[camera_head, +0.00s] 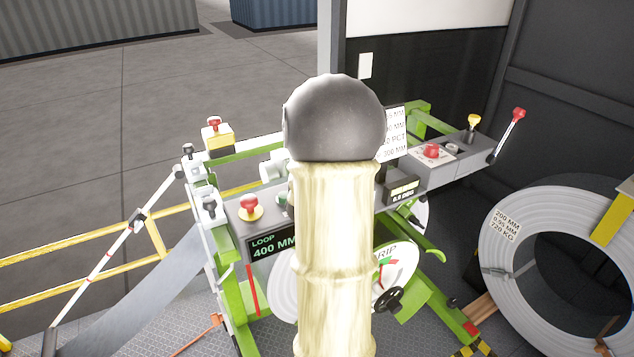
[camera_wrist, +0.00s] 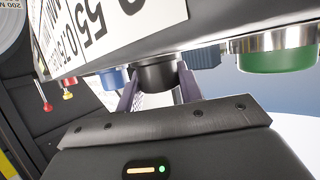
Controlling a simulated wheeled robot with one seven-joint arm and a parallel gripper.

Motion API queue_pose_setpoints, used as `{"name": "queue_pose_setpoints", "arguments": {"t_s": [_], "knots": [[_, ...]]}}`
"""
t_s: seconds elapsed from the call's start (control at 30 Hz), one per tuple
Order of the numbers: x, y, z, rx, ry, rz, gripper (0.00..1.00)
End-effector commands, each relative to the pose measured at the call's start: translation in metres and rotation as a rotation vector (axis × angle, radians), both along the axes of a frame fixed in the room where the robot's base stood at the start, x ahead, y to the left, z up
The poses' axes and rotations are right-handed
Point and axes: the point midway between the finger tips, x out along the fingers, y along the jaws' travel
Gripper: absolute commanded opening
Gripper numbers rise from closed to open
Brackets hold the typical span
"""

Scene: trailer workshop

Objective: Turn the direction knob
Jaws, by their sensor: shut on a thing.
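In the wrist view a round black knob (camera_wrist: 158,74), which I take to be the direction knob, sits on the underside of a pale panel as pictured. My gripper (camera_wrist: 160,80) has one purple-grey finger on each side of this knob and is shut on it. The knob's face and any pointer or marking on it are hidden, so its setting cannot be told. In the head view my own arm covers the middle of the machine, and neither the gripper nor this knob shows there.
A green button (camera_wrist: 275,60) and a blue button (camera_wrist: 114,78) flank the knob. In the head view a red emergency button (camera_head: 250,205) and a LOOP display (camera_head: 272,246) lie left of my arm. A large steel coil (camera_head: 500,270) stands right; yellow rails (camera_head: 90,245) run left.

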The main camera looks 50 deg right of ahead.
Motion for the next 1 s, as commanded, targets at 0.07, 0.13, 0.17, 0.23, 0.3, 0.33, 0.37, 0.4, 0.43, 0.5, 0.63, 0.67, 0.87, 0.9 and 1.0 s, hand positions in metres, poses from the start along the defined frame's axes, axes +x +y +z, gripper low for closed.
{"name": "queue_pose_setpoints", "arguments": {"t_s": [0.07, 0.13, 0.17, 0.23, 0.3, 0.33, 0.37, 0.4, 0.43, 0.5, 0.63, 0.67, 0.87, 0.9, 1.0], "knots": [[0.000, 0.000, 0.000, 0.000, 0.000, 0.002, 0.14], [0.000, 0.000, 0.000, 0.000, 0.000, 0.002, 0.47], [0.000, 0.000, 0.000, 0.000, 0.000, 0.002, 0.53], [0.000, 0.000, 0.000, 0.000, 0.000, 0.001, 0.59], [0.000, 0.000, 0.000, 0.000, 0.000, 0.001, 0.59], [0.000, 0.000, 0.000, 0.000, 0.000, 0.001, 0.59], [0.000, 0.000, 0.000, 0.000, 0.000, 0.001, 0.59], [0.000, 0.000, 0.000, 0.000, 0.000, 0.001, 0.59], [0.000, 0.000, 0.000, 0.000, 0.000, 0.001, 0.59], [0.000, 0.001, 0.000, 0.000, 0.000, 0.001, 0.59], [-0.003, 0.005, 0.002, -0.001, 0.000, 0.001, 0.59], [-0.004, 0.007, 0.003, -0.001, 0.000, 0.003, 0.59], [-0.018, 0.024, 0.012, -0.003, -0.003, 0.001, 0.59], [-0.021, 0.029, 0.015, -0.002, -0.002, 0.002, 0.59], [-0.029, 0.039, 0.020, -0.002, -0.002, 0.002, 0.59]]}}
